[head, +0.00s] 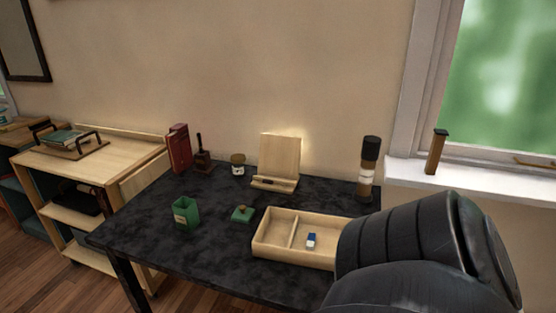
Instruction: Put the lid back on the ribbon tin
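The green ribbon tin (186,214) stands upright and open on the dark table, left of the middle, with a pale label on its front. Its inside is too small to make out. The green lid (242,215), with a small knob on top, lies on the table to the right of the tin, apart from it. A large dark link of my arm fills the lower right and hides part of the table. Neither of my grippers shows.
A wooden divided tray (293,217) holding a blue-and-white eraser (311,240) sits right of the lid. Behind are a wooden stand (281,157), a small jar (238,165), a red book (180,149) and a dark-topped cylinder (368,165). The dark table (160,247) is clear around the tin.

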